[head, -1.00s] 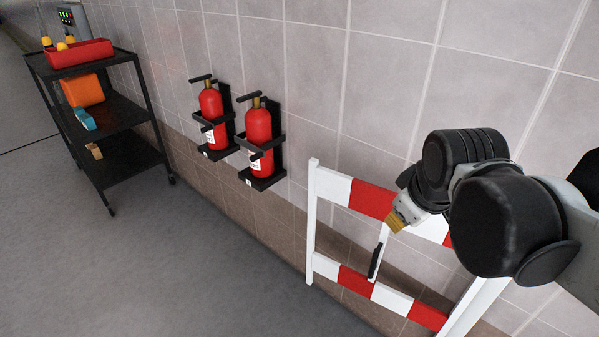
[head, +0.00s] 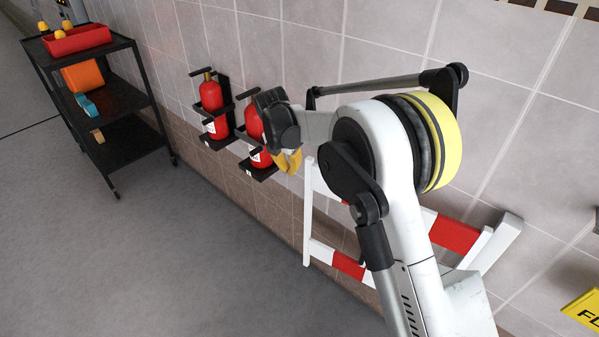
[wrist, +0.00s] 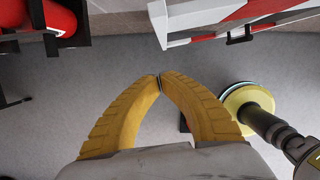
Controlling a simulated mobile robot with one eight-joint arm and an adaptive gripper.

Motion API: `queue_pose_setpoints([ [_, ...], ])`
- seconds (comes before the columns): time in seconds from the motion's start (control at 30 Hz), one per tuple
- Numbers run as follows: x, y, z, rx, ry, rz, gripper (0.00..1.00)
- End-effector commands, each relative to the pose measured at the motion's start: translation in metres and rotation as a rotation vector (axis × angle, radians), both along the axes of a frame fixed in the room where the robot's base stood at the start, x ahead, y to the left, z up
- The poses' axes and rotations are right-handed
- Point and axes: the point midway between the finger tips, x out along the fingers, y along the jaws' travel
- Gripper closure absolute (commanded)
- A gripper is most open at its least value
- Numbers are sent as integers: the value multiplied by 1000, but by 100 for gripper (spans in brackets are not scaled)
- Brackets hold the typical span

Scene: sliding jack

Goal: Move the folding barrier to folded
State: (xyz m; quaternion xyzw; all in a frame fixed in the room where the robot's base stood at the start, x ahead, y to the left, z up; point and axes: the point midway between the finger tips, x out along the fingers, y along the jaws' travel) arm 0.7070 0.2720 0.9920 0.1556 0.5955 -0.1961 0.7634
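The red-and-white folding barrier (head: 349,266) stands along the tiled wall, with its white end post (head: 308,212) at the left. My arm hides much of its middle in the head view. In the wrist view its striped boards (wrist: 240,14) and a dark handle (wrist: 239,37) show at the top right, and the end of a white post (wrist: 158,22) at the top middle. My gripper (head: 292,162) is near the top of the left post, in front of the right extinguisher. In the wrist view its yellow fingers (wrist: 158,82) meet at the tips with nothing between them.
Two red fire extinguishers (head: 211,98) hang in black wall brackets just left of the barrier. A black cart (head: 140,95) with a red tray (head: 77,40) stands farther left. A yellow sign (head: 585,308) is at the right edge. The grey floor in front is clear.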

Motion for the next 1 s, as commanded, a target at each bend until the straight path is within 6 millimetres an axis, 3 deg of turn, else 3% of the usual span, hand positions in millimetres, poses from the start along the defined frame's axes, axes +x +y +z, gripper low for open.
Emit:
queue_pose_setpoints([
  [0.23,6,-1,-30,-5,3,15,100],
  [0.6,23,-10,-106,-5,3,13,100],
  [0.8,49,-25,-101,-4,2,12,100],
  [1.0,57,-29,-99,-4,2,12,100],
])
